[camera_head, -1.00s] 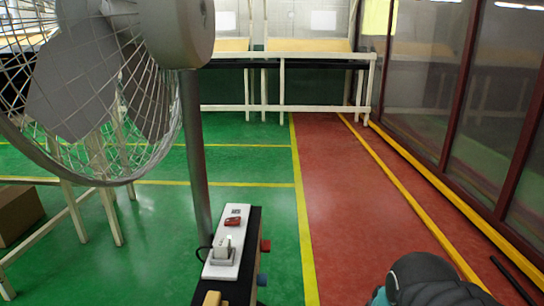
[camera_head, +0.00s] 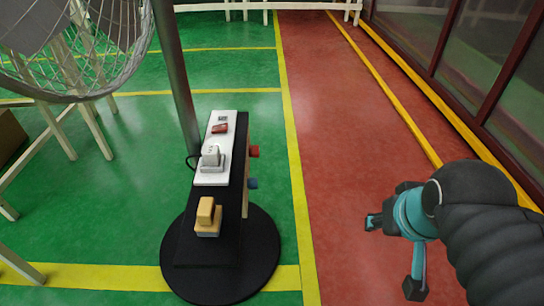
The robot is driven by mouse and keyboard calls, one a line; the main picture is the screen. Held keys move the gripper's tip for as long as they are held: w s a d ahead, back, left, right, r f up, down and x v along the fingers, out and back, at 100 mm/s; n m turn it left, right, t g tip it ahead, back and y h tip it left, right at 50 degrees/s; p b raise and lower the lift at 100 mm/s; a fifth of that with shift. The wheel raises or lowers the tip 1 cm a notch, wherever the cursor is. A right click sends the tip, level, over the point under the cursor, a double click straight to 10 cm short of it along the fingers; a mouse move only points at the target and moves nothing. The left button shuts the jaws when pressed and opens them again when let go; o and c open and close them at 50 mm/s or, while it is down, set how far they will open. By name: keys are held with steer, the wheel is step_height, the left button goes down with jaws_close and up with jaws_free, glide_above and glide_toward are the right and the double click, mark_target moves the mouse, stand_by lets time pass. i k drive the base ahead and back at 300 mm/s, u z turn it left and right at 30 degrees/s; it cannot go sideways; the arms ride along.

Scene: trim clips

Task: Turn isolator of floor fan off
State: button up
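The floor fan (camera_head: 90,45) shows at the upper left, with a grey pole (camera_head: 172,75) beside its wire cage. A black stand on a round base (camera_head: 255,260) stands in front of the pole. On its top, a white panel (camera_head: 228,118) carries a small red rocker-like switch (camera_head: 220,128) and a white plug-like block (camera_head: 211,156). A yellow block (camera_head: 206,212) sits nearer me. I cannot tell for sure which part is the isolator or its setting. My gripper (camera_head: 395,256), teal and black, is at the right, apart from the stand, its fingers spread and empty.
A red knob (camera_head: 253,151) and a blue knob (camera_head: 252,183) stick out of the stand's right side. The red floor lane (camera_head: 340,150) between the stand and my gripper is clear. Glass panels (camera_head: 480,60) with dark red frames line the right side.

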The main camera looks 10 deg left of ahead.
mark_target(254, 150)
steer(key=z, duration=1)
steer(key=i, duration=0.45)
steer(key=u, duration=2.1)
steer(key=k, duration=0.2)
steer(key=u, duration=0.9)
steer(key=i, duration=0.45)
steer(key=z, duration=0.1)
